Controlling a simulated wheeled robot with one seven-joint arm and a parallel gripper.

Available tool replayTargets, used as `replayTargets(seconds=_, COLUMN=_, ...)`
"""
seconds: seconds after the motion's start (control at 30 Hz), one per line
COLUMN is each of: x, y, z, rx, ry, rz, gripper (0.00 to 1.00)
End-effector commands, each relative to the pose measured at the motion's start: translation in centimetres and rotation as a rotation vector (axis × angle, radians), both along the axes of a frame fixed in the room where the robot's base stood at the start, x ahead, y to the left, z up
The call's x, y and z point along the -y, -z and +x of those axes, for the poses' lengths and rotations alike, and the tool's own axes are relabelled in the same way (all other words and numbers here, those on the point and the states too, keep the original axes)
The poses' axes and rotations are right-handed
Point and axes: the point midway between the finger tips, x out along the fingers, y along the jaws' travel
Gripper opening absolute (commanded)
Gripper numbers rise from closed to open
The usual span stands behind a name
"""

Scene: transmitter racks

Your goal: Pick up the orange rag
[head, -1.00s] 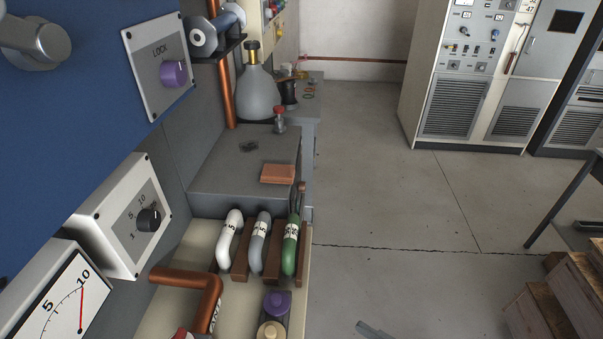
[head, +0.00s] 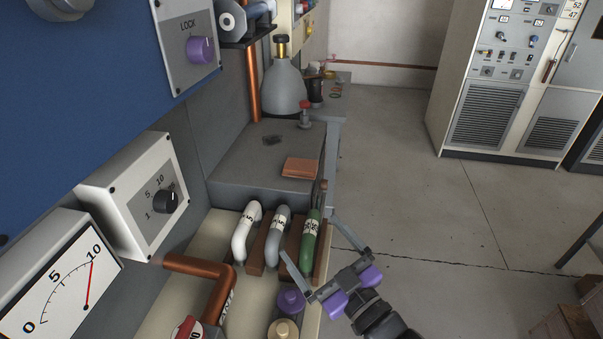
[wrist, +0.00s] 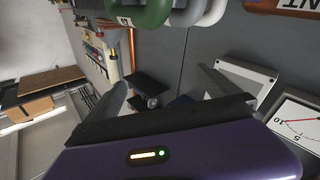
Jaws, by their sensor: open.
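The orange rag (head: 300,168) looks like a flat, folded, orange-brown rectangle. It lies on the grey bench top (head: 233,168) near its right front edge in the head view. My gripper (head: 309,236) is in the lower middle of the head view, with two grey fingers spread apart and nothing between them. It is nearer to the camera than the rag and lower in the picture, apart from it. In the wrist view the purple gripper body (wrist: 180,155) fills the bottom; I cannot make out the rag there.
White, grey and green hook-shaped handles (head: 311,240) stand in front of the rag. A grey flask (head: 283,88) and a small red-capped bottle (head: 305,115) stand behind it. A copper pipe (head: 200,266) is lower left. Open floor (head: 400,170) lies to the right.

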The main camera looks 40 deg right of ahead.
Motion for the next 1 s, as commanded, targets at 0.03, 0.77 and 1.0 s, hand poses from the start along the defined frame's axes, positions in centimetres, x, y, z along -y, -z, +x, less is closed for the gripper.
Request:
replayTargets(seconds=0.03, x=1.1, y=-0.3, z=2.0, rx=0.018, ry=0.025, rz=-0.010, gripper=1.00)
replayTargets(seconds=0.77, x=19.4, y=-8.1, z=21.5, rx=-0.049, ry=0.516, rz=0.133, gripper=1.00)
replayTargets(seconds=1.0, x=23.6, y=-9.3, z=24.8, rx=-0.182, ry=0.653, rz=0.324, gripper=1.00)
